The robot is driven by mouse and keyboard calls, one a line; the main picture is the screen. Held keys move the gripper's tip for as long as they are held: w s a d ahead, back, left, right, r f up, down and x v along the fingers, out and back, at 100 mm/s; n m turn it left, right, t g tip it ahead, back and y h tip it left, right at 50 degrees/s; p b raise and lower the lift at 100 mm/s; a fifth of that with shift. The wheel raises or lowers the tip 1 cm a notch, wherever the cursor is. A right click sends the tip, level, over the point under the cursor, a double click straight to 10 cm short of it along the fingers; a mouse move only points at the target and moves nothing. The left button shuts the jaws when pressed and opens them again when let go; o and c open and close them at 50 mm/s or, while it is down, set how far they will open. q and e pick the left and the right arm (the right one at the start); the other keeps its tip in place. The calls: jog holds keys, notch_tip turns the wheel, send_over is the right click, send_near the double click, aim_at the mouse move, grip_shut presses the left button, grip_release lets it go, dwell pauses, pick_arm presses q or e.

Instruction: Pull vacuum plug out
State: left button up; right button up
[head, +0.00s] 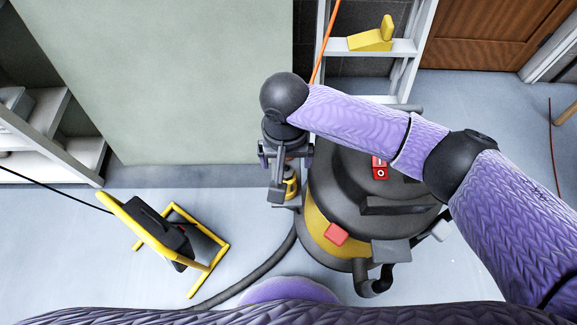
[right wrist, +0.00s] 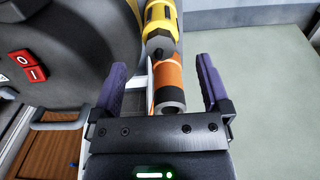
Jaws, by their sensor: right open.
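The vacuum (head: 325,235) is a dark drum with a yellow band and a red switch (head: 380,168), standing on the floor. In the right wrist view a yellow and black connector piece (right wrist: 160,22) meets an orange cylinder with a black band (right wrist: 168,78); they look joined end to end. I cannot tell which of the two is the plug. The yellow piece also shows at the vacuum's left side in the head view (head: 291,187). My right gripper (right wrist: 162,70) is open, its fingers on either side of the orange cylinder with gaps. My left gripper is out of view.
A yellow-framed work light (head: 150,230) stands at the left. A dark hose (head: 262,268) curves along the floor. A white ladder (head: 398,50) with a yellow wedge-like item (head: 370,40) stands behind the vacuum. A pale green panel (head: 180,80) is close behind the right gripper.

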aim_at(286, 170)
jog(key=shift+f, duration=0.15)
notch_tip(286, 170, down, 6)
jog(key=b, duration=0.6)
jog(key=shift+s+b, duration=0.1)
jog(key=shift+b, duration=0.2)
jog(key=shift+f, duration=1.2)
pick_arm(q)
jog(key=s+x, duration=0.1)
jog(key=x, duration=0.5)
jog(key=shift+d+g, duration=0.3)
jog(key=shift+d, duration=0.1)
pick_arm(e)
jog(key=shift+s+f, duration=0.1)
jog(key=shift+f, duration=0.1)
